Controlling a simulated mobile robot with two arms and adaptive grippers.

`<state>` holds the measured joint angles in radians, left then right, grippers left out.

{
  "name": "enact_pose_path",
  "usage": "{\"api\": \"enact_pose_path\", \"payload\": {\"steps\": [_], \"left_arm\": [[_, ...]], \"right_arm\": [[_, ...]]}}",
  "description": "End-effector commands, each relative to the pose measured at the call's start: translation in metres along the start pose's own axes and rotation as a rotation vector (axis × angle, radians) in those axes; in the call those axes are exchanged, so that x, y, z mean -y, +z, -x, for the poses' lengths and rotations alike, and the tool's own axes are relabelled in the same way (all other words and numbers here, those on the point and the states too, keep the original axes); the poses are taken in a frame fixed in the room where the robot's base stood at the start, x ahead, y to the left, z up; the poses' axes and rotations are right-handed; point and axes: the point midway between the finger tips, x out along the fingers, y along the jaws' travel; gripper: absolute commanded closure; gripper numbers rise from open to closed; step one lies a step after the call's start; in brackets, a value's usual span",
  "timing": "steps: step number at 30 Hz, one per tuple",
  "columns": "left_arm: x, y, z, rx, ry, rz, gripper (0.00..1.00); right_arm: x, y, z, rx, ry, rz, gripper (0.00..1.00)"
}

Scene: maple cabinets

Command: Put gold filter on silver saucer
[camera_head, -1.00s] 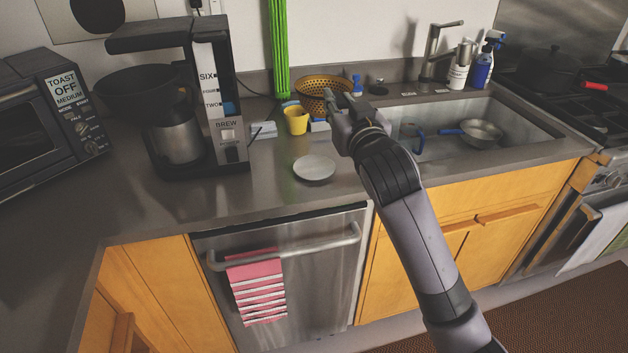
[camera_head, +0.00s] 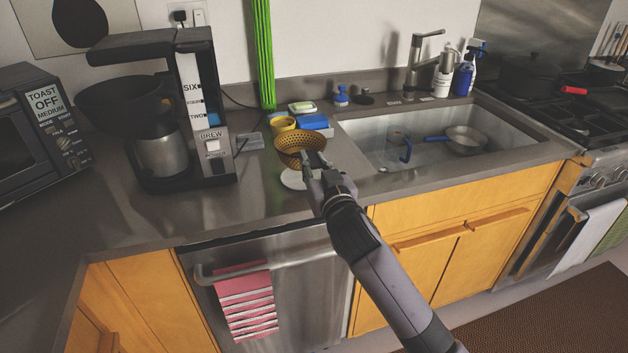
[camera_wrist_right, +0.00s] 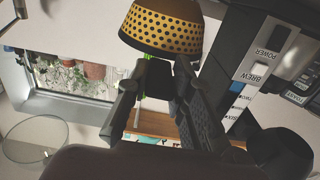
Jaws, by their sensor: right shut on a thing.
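The gold filter (camera_head: 298,146), a perforated bowl shape, is held up over the counter in the head view. My right gripper (camera_head: 313,166) is shut on its near rim side. In the right wrist view the gold filter (camera_wrist_right: 165,28) sits at the tips of my right gripper (camera_wrist_right: 165,65). The silver saucer (camera_head: 293,180) lies on the counter just below the filter and partly behind the gripper. The filter appears above the saucer; the exact gap cannot be told. My left gripper is not in view.
A coffee maker (camera_head: 190,110) stands to the left, and a toaster oven (camera_head: 35,130) farther left. A yellow cup (camera_head: 283,124) and a blue sponge (camera_head: 313,121) are behind the filter. The sink (camera_head: 385,160) is at right. Counter left of the saucer is clear.

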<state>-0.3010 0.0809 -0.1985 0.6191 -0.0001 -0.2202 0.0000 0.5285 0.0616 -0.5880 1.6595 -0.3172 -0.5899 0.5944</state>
Motion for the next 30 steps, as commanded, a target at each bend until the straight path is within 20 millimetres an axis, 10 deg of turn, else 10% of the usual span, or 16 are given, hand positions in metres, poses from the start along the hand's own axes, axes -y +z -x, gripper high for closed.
{"api": "enact_pose_path", "payload": {"steps": [9,21,22,30], "left_arm": [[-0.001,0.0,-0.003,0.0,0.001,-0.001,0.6],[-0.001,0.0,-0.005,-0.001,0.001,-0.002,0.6],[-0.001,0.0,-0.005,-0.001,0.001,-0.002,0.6],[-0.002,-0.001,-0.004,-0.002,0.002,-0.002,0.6]], "right_arm": [[0.001,0.041,0.0,0.001,0.0,-0.001,1.0],[0.001,0.047,0.001,-0.001,-0.001,-0.002,1.0],[0.001,0.047,0.001,0.0,-0.001,-0.002,0.78],[0.001,0.046,0.001,0.0,-0.001,-0.001,0.6]]}}
